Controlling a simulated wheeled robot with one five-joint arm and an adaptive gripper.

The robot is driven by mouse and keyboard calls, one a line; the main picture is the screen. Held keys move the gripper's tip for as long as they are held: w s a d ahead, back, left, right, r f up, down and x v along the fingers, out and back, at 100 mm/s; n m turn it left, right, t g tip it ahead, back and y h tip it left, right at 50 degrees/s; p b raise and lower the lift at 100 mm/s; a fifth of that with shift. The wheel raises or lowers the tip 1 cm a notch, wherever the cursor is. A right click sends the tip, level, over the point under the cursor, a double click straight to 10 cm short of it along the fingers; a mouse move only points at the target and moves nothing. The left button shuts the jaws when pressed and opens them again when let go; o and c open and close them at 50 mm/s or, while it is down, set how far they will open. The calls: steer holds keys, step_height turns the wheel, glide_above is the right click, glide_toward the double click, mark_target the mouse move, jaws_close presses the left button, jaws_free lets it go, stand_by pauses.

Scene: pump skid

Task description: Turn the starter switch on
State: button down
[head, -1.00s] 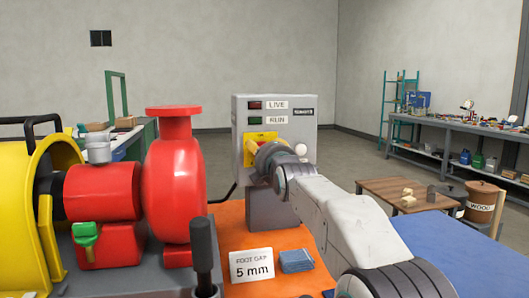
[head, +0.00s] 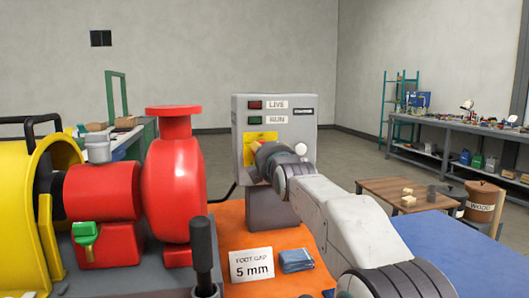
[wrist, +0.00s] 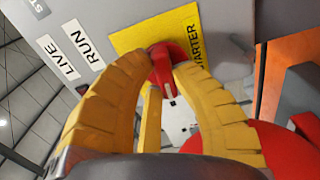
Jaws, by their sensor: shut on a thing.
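The grey starter box (head: 296,160) stands beyond the red pump. Its front carries a yellow plate (head: 262,136). In the wrist view, the red switch knob (wrist: 166,70) sits on the yellow plate (wrist: 150,38) lettered STARTER, and a pale mark shows on the knob. My gripper (wrist: 163,60) has its yellow fingers closed around the knob from both sides. In the head view my gripper (head: 256,150) is against the plate and hides the knob. The red LIVE lamp (head: 255,104) and green RUN lamp (head: 255,120) both look dark.
The red pump (head: 175,185) and yellow guard (head: 25,220) stand to the left. A FOOT GAP 5 mm card (head: 251,264) and blue cloth (head: 296,260) lie on the orange surface below the box. A wooden table (head: 390,190) stands at the right.

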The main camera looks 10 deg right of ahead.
steer(key=m, duration=0.4)
steer(key=shift+d+b, duration=0.1)
steer(key=shift+b, duration=0.25)
steer(key=m, duration=0.4)
steer(key=shift+f+m, duration=0.1)
steer(key=shift+m, duration=0.3)
steer(key=shift+f+m+b, duration=0.15)
steer(key=shift+m+b, duration=0.3)
steer(key=shift+m, duration=3.55)
steer(key=c, duration=1)
jaws_free()
steer(key=shift+s, duration=0.1)
